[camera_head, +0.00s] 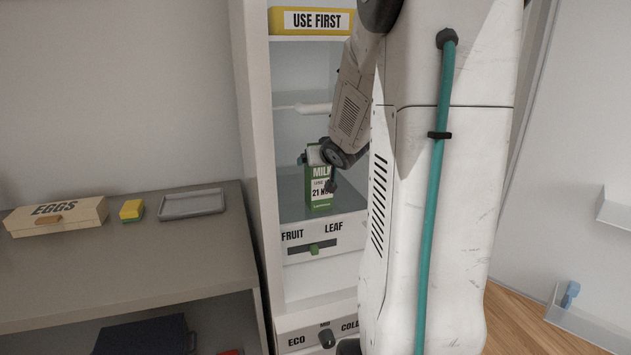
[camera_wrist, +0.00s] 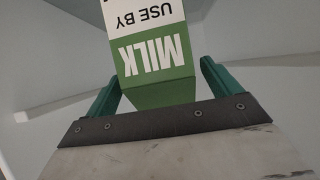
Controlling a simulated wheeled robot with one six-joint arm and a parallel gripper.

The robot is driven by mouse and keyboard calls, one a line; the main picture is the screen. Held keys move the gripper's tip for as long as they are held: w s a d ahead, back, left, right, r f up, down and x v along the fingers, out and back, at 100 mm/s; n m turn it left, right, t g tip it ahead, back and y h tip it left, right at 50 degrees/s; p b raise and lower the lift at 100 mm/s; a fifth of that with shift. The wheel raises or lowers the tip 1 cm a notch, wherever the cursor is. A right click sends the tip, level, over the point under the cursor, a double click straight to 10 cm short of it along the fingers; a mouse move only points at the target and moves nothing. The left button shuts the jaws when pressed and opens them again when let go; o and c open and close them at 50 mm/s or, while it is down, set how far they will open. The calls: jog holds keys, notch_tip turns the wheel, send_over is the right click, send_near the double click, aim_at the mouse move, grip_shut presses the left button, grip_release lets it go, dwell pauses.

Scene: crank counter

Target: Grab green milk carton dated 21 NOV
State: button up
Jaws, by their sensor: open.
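The green and white milk carton (camera_head: 320,196) stands upright on a fridge shelf in the head view. Its label reads MILK and "21 NO", with the last part of the date hard to read. My gripper (camera_head: 317,172) is at the carton's upper part and covers some of it. In the wrist view the carton (camera_wrist: 152,62) appears upside down, with MILK and USE BY showing. The two green fingers of my gripper (camera_wrist: 160,80) are open, one on each side of the carton. I cannot tell whether either finger touches it.
The fridge shelf (camera_head: 290,209) has a drawer marked FRUIT and LEAF below it. A yellow USE FIRST bin (camera_head: 311,21) is above. The counter (camera_head: 120,262) at left holds an EGGS box (camera_head: 57,215), a sponge (camera_head: 131,210) and a grey tray (camera_head: 191,204). My arm hides the fridge's right side.

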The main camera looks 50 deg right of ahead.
jog(key=shift+x, duration=1.5)
jog(key=shift+r, duration=0.1)
grip_shut()
jog(key=shift+r, duration=0.2)
